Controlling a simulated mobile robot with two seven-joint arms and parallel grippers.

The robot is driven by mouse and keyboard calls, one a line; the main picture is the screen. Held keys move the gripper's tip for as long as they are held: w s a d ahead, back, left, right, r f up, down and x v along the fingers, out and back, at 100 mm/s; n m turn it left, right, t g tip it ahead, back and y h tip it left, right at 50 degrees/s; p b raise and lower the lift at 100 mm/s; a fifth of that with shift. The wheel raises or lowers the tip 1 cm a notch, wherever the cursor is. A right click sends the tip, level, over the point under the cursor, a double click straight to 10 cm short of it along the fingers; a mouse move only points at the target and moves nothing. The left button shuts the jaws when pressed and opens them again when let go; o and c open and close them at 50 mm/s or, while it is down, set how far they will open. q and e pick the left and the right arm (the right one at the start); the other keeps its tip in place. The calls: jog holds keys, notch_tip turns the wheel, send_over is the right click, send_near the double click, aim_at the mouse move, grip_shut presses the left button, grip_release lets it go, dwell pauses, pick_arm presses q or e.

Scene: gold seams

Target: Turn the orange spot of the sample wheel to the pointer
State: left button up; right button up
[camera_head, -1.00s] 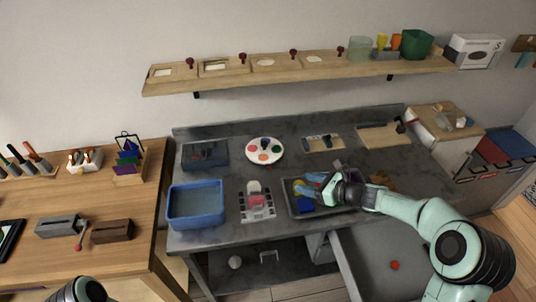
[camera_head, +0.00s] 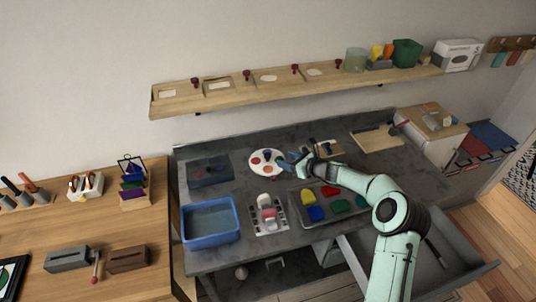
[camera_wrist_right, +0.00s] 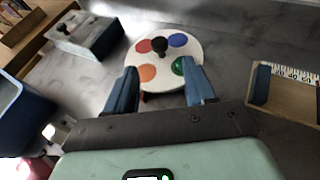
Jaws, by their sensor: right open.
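The sample wheel (camera_head: 256,161) is a white disc with coloured spots on the grey bench. In the right wrist view the wheel (camera_wrist_right: 160,57) has a black knob (camera_wrist_right: 159,45) at its centre. The orange spot (camera_wrist_right: 147,73) is on the wheel's near left side, with green, blue and red spots around the knob. My right gripper (camera_head: 281,163) is open at the wheel's right edge. In the right wrist view its blue fingers stand apart at the near rim. A small red piece (camera_wrist_right: 143,97) shows below the rim; I cannot tell if it is the pointer.
A tray (camera_head: 297,205) with coloured pieces lies nearer on the bench. A blue bin (camera_head: 211,241) stands at left front, and a dark box (camera_head: 209,170) is left of the wheel. A wooden tray (camera_head: 329,148) is on the right. A shelf (camera_head: 300,82) runs along the wall.

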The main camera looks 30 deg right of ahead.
aim_at(269, 155)
jog(key=p+x, duration=0.1)
jog(key=x, duration=0.2)
jog(key=p+x, duration=0.1)
jog(key=x, duration=0.2)
jog(key=p+x, duration=0.1)
jog(key=x, duration=0.2)
jog(key=shift+w+r, duration=0.15)
jog(key=shift+r, duration=0.1)
jog(key=shift+w+a+f+p, duration=0.15)
jog(key=shift+w+f+p, duration=0.15)
jog(key=shift+p, duration=0.05)
pick_arm(q)
jog(key=w+r, duration=0.4)
jog(key=r, duration=0.1)
jog(key=shift+w+r+t, duration=0.2)
jog(key=shift+w+t, duration=0.05)
jog(key=shift+t, duration=0.05)
pick_arm(e)
jog(key=shift+f, duration=0.1)
jog(key=shift+s, duration=0.1)
grip_shut()
pick_arm(q)
jog(key=shift+s, duration=0.1)
